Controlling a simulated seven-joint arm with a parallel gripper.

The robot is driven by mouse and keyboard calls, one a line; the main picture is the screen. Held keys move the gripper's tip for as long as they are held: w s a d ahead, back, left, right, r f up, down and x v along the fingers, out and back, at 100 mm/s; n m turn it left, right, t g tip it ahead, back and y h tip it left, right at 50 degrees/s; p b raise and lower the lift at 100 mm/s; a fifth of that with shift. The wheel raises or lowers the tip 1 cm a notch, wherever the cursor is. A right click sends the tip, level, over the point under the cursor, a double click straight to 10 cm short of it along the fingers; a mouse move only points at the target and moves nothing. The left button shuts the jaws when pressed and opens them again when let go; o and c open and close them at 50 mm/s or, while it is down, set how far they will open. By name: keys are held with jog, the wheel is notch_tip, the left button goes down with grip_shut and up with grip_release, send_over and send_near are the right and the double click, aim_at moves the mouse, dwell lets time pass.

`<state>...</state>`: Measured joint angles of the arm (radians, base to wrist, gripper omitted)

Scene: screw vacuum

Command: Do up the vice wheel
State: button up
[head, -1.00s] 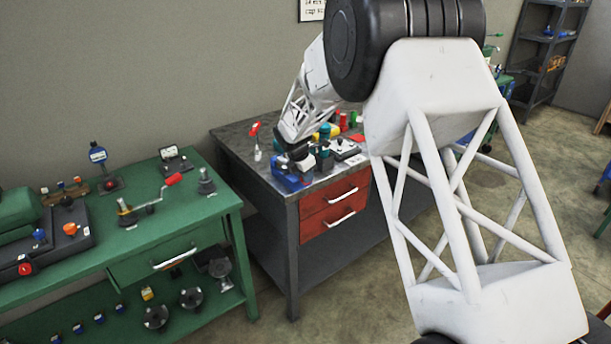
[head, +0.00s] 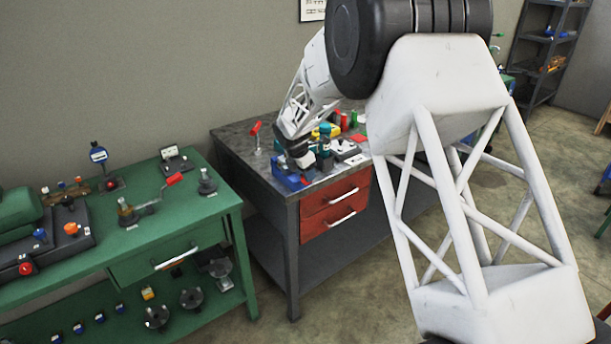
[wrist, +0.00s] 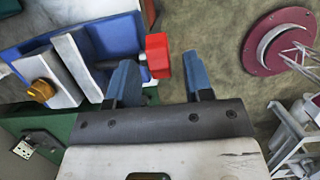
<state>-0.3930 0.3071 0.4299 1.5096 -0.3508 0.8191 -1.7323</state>
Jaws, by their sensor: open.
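The vice shows in the wrist view as a blue body (wrist: 112,38) with pale metal jaw plates (wrist: 68,62), at the upper left. Its red wheel (wrist: 157,55) sits on a short grey shaft at the vice's right side. My gripper (wrist: 162,80) is open, with its two blue fingers apart. The wheel shows in the gap between the fingertips, closer to the left finger; I cannot tell whether they touch. A yellow-orange knob-like piece (wrist: 40,90) lies by the jaw plates.
The grey bench (head: 232,133) carries several coloured items close to my wrist. A green bench (head: 150,245) with a red-handled crank (head: 172,180) stands to the left. In the wrist view, floor lies beyond the fingers, with a dark red round base (wrist: 262,58) at right.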

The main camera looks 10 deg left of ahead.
jog(key=v, duration=0.6)
jog(key=shift+r, duration=0.15)
jog(key=shift+w+d+r+g+y, duration=0.1)
jog(key=shift+w+d+g+y, duration=0.4)
jog(key=shift+w+d+g, duration=0.25)
jog(key=shift+w+d+r+g+y, duration=0.25)
jog(key=shift+w+d+g+y, duration=0.15)
jog(key=shift+y, duration=0.2)
jog(key=shift+f, duration=0.2)
jog(key=shift+f, duration=3.75)
jog(key=shift+c, duration=0.3)
